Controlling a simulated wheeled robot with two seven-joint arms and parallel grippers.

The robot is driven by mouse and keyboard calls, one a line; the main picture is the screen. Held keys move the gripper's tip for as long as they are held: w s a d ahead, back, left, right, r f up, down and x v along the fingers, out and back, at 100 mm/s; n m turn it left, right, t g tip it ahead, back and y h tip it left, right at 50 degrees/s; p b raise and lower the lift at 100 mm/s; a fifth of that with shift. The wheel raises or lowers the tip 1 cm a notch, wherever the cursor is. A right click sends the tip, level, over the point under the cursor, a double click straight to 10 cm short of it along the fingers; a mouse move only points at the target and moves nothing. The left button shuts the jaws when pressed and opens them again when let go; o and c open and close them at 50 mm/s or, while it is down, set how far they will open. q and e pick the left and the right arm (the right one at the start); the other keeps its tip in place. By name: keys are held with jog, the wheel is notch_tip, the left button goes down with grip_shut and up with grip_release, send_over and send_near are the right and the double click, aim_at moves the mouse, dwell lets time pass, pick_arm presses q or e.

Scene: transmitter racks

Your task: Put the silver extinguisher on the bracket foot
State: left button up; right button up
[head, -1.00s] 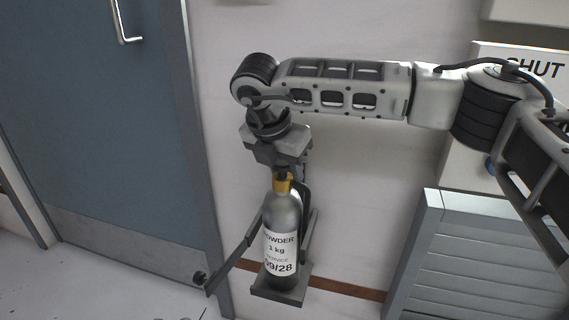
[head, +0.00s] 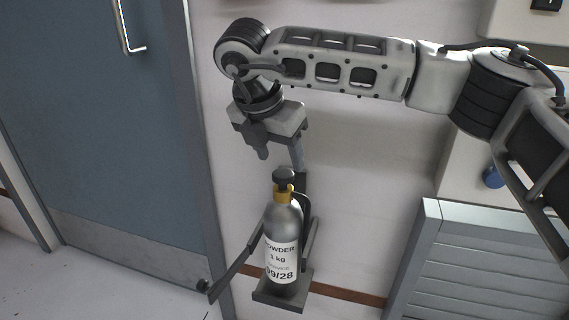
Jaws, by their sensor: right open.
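The silver extinguisher (head: 284,222) has a yellow collar, a black top and a white label reading "POWDER 1 kg". It stands upright on the foot of the grey wall bracket (head: 293,300). An open strap arm of the bracket (head: 236,272) sticks out to the left. My right gripper (head: 281,155) is open and empty, above the extinguisher's black top and apart from it. My left gripper is not in view.
A blue-grey door (head: 110,130) with a metal handle stands at the left. A grey louvred cabinet (head: 470,265) stands at the lower right. A blue knob (head: 493,176) shows on a pale box above it.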

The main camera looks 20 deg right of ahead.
pick_arm(q)
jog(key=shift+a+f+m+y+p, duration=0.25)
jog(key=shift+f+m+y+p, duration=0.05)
jog(key=shift+p, duration=0.1)
pick_arm(e)
jog(key=v, duration=0.5)
